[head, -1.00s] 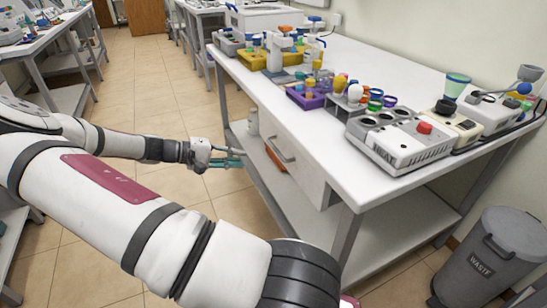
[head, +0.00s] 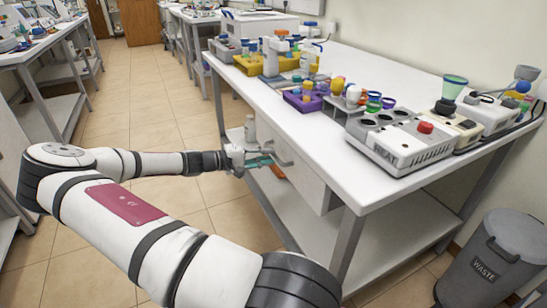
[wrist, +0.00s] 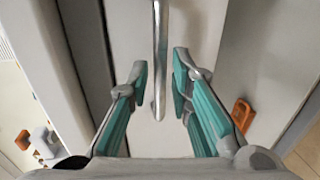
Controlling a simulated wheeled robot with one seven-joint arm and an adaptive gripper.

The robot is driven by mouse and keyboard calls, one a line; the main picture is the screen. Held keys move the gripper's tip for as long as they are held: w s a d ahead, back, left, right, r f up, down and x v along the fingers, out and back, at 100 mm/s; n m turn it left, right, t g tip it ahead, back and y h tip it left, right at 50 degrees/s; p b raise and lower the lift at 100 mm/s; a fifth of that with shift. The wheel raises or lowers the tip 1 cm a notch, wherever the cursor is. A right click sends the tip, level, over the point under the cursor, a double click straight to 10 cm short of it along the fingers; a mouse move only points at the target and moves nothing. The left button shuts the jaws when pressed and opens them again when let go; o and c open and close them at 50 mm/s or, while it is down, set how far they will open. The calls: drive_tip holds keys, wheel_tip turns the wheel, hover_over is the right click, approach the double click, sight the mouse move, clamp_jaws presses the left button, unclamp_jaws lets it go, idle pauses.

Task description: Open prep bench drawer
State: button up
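The prep bench (head: 370,85) has a pale drawer (head: 310,185) under its top, and the drawer looks closed. A curved metal handle (head: 284,152) is on the drawer front. My gripper (head: 264,160) is at the handle, partly overlapping it in the head view. In the wrist view my gripper (wrist: 160,85) has its two teal-padded fingers apart. The handle (wrist: 160,50) runs between them, with a gap visible on both sides. The drawer front (wrist: 190,35) lies behind it. The fingers do not appear to touch the handle.
Bottles and racks, a purple tray (head: 303,102) and a heater block (head: 400,140) stand on the bench top. A lower shelf (head: 390,235) is below the drawer. A grey waste bin (head: 490,260) stands at right. The tiled floor (head: 150,95) left of the bench is clear.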

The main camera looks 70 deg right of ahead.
sight(274, 155)
drive_tip(key=shift+x, duration=1.6)
clamp_jaws()
drive_tip(key=shift+a, duration=0.1)
drive_tip(key=f+b+v, duration=0.1)
drive_tip(key=f+v, duration=0.1)
drive_tip(key=v, duration=1.1)
drive_tip(key=w+f+b+v, duration=0.1)
drive_tip(key=f+v, duration=0.2)
drive_tip(key=v, duration=1.1)
drive_tip(key=shift+w+a+f, duration=0.2)
drive_tip(key=shift+a+f, duration=0.1)
drive_tip(key=shift+a, duration=0.3)
